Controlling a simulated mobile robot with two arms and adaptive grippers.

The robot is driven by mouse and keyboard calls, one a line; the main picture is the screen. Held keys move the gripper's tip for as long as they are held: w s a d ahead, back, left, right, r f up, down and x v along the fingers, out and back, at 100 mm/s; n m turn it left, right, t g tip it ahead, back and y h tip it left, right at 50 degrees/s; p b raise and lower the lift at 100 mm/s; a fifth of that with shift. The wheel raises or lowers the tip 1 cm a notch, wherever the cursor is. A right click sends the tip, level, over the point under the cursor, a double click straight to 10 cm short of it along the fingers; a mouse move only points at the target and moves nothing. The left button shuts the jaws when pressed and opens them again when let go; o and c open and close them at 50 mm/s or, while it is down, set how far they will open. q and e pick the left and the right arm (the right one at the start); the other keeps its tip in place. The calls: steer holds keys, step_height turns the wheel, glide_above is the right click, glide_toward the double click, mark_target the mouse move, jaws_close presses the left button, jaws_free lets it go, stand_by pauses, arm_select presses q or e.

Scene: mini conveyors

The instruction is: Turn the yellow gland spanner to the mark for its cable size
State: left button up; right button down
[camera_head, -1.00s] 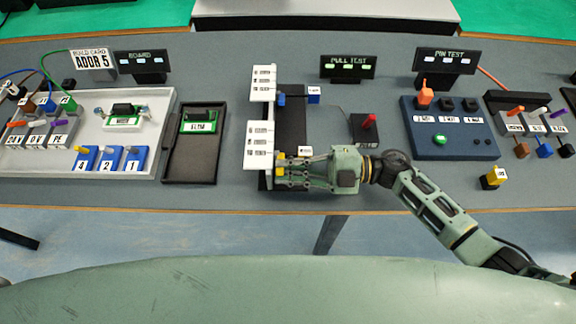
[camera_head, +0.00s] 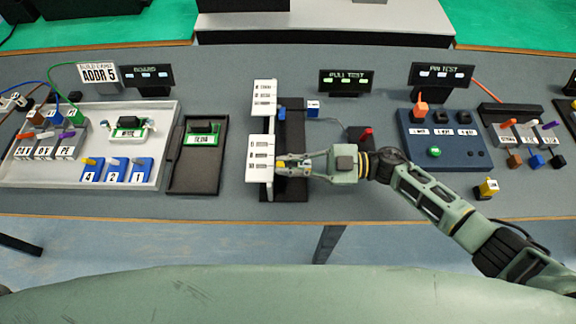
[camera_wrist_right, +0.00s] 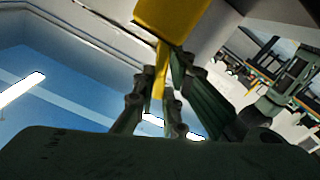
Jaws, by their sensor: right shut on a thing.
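The yellow gland spanner (camera_wrist_right: 172,18) fills the top middle of the right wrist view, with a thin yellow tab running down between my fingers. In the head view only a small yellow part (camera_head: 281,165) shows beside the lower white marked plate (camera_head: 259,160). My right gripper (camera_head: 285,163) is shut on the spanner, reaching in from the right; its fingers also show in the right wrist view (camera_wrist_right: 161,85). The plate's print is too small to read, so the spanner's angle against the marks cannot be told. My left gripper is not in view.
An upper white plate (camera_head: 264,92) with a blue part (camera_head: 282,113) stands behind on the same black fixture (camera_head: 295,135). A red-topped black box (camera_head: 362,138) is right of it. A dark tray (camera_head: 196,180) lies to the left. The table's front edge is close to my arm.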

steer(key=c, duration=1.8)
jaws_free()
steer(key=d, duration=1.2)
